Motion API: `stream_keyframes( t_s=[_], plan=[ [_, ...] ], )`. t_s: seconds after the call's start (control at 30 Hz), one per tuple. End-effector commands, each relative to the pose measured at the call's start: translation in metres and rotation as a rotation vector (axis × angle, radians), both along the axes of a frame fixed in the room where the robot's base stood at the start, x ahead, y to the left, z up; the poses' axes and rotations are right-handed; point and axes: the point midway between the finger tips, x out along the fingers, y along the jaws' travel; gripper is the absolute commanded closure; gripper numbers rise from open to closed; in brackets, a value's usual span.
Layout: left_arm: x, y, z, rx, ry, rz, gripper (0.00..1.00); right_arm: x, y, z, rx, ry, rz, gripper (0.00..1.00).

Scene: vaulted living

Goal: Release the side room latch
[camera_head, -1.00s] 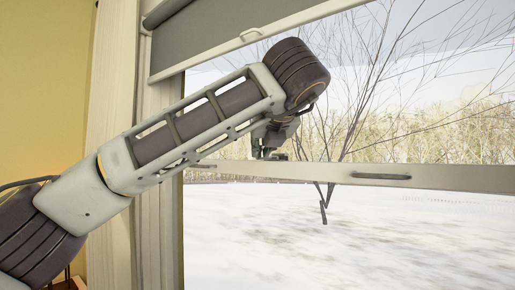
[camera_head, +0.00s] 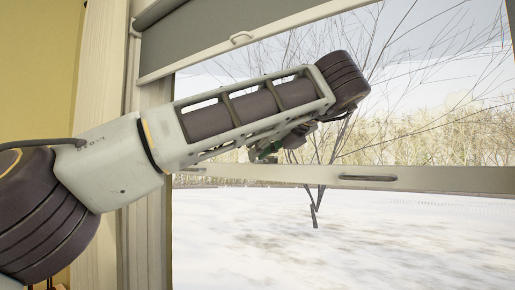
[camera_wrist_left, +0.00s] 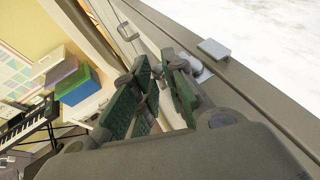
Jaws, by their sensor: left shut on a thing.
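The window latch (camera_wrist_left: 193,64) is a small whitish piece on the window's middle rail (camera_head: 450,180), partly hidden by my fingers in the left wrist view. My left gripper (camera_head: 262,152) is at the top of that rail in the head view, partly behind my forearm. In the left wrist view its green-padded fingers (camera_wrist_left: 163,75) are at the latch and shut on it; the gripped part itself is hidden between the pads. My right gripper is not in view.
A flat pale plate (camera_wrist_left: 213,48) sits on the rail beside the latch. A dark slot handle (camera_head: 368,178) is farther right on the rail. A grey blind (camera_head: 200,45) hangs above. Boxes (camera_wrist_left: 78,84) and a keyboard (camera_wrist_left: 30,120) stand in the room behind.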

Motion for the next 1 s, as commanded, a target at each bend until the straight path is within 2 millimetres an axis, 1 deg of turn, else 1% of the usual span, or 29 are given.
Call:
stream_keyframes(
  t_s=[0.13, 0.5, 0.53, 0.67, 0.7, 0.9, 1.0],
  plan=[
    [0.0003, -0.0003, 0.0004, -0.001, -0.003, 0.010, 1.00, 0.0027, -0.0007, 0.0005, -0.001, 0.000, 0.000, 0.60],
    [0.0002, 0.0001, 0.0018, -0.002, -0.006, 0.012, 1.00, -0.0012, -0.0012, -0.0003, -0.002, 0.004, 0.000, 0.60],
    [0.0001, 0.0002, 0.0019, -0.002, -0.006, 0.012, 0.83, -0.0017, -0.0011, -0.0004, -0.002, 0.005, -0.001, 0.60],
    [0.0001, 0.0003, 0.0018, -0.003, -0.005, 0.012, 0.66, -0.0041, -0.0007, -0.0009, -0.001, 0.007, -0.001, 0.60],
    [0.0000, 0.0002, 0.0017, -0.003, -0.005, 0.012, 0.64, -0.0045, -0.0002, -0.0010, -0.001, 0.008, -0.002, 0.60],
    [-0.0001, 0.0003, 0.0015, -0.002, -0.005, 0.011, 0.64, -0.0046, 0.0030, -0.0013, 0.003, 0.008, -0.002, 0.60],
    [-0.0002, 0.0001, 0.0015, -0.002, -0.004, 0.011, 0.64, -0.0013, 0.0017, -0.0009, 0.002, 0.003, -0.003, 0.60]
  ],
)
